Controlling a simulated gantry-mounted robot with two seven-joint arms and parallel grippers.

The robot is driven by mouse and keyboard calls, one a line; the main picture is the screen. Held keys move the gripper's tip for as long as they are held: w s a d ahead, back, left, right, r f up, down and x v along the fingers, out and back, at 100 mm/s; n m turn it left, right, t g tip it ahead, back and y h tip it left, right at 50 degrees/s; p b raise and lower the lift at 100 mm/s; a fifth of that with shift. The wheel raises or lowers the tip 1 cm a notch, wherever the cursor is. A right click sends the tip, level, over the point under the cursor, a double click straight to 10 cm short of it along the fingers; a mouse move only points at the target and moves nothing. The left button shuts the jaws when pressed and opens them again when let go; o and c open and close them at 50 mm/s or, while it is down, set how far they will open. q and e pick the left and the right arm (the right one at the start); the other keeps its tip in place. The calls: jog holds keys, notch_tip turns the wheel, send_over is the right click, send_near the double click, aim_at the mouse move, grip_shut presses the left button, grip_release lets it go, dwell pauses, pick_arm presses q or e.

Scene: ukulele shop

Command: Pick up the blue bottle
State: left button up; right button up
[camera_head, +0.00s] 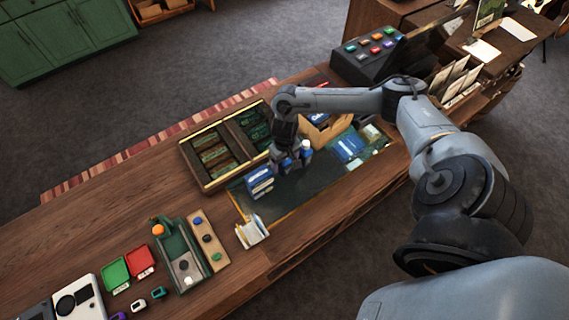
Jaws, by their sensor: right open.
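My right gripper (291,165) points down over the dark mat (318,178) on the wooden counter. It is open. A small blue thing with a pale top (306,147), which looks like the blue bottle, stands at the gripper's right finger. The gripper partly hides it, and I cannot tell whether they touch or whether the bottle is between the fingers. My left gripper is not in view.
A blue-and-white box (260,183) stands close left of the gripper. A divided wooden tray (186,150) lies behind it, and a tan box (327,133) and blue packets (349,147) are to the right. A white paper holder (251,232) stands at the mat's front left corner.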

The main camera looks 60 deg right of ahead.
jog(key=shift+f, duration=0.1)
jog(key=c, duration=1.2)
jog(key=shift+o, duration=0.2)
jog(key=shift+r, duration=0.2)
